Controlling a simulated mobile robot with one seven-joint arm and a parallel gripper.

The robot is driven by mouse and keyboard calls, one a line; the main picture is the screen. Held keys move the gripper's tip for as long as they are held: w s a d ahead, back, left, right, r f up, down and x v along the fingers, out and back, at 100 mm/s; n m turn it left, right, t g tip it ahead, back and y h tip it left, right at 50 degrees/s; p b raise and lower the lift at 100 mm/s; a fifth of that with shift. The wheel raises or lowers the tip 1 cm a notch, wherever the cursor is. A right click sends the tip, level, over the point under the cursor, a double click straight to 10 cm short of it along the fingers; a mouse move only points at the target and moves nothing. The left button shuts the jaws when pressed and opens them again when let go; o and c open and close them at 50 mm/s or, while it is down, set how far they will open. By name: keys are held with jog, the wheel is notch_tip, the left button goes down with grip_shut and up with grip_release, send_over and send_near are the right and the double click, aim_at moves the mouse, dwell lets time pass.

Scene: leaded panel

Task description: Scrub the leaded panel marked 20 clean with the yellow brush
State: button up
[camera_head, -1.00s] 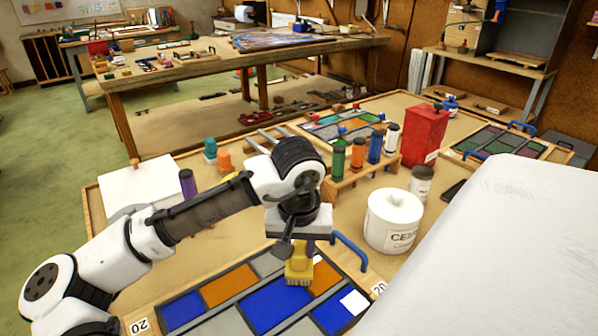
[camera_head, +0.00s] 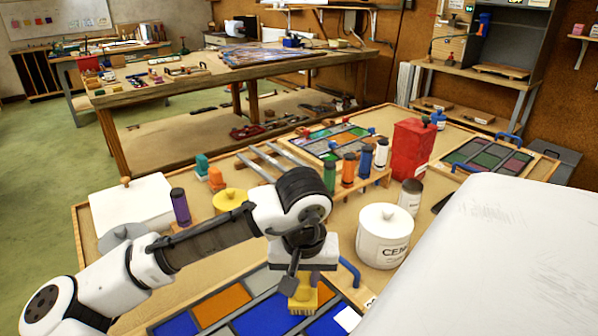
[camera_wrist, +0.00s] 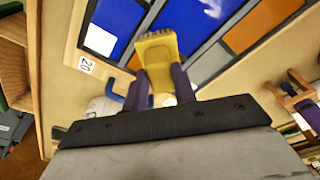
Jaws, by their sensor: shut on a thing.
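My gripper (camera_wrist: 165,82) is shut on the yellow brush (camera_wrist: 158,48), which also shows in the head view (camera_head: 303,296). The brush is held over the leaded panel (camera_head: 265,315), its bristles at or just above the glass; I cannot tell if they touch. The panel has blue, orange, white and grey panes between grey leads. In the wrist view a label reading 20 (camera_wrist: 86,64) is on the panel's wooden border. A blue handle (camera_head: 349,272) stands at the panel's far right corner. The panel's near part is cut off in the head view.
A white tub (camera_head: 384,236) stands right of my gripper. Behind it are a bottle rack (camera_head: 357,190), a red can (camera_head: 411,147) and another panel (camera_head: 338,141). A purple bottle (camera_head: 180,207) and a yellow round thing (camera_head: 230,199) stand near my arm. A large white surface (camera_head: 500,260) fills the right.

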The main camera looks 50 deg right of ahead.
jog(key=shift+s+a, duration=0.1)
jog(key=shift+s, duration=0.4)
jog(key=shift+s+d+p, duration=0.3)
jog(key=shift+s+p, duration=0.1)
jog(key=shift+s, duration=0.35)
jog(key=shift+s+d+p, duration=0.3)
jog(key=shift+s+p, duration=0.1)
jog(key=shift+s, duration=0.35)
jog(key=shift+s, duration=0.1)
jog(key=shift+s+d+p, duration=0.3)
jog(key=shift+s+p, duration=0.1)
jog(key=shift+s, duration=0.3)
jog(key=shift+s+d+p, duration=0.25)
jog(key=shift+s+p, duration=0.1)
jog(key=shift+s, duration=0.35)
jog(key=shift+s, duration=0.1)
jog(key=shift+s+d+p, duration=0.3)
jog(key=shift+s+p, duration=0.1)
jog(key=shift+s, duration=0.35)
jog(key=shift+s+d+p, duration=0.25)
jog(key=shift+s+p, duration=0.15)
jog(key=shift+s, duration=0.3)
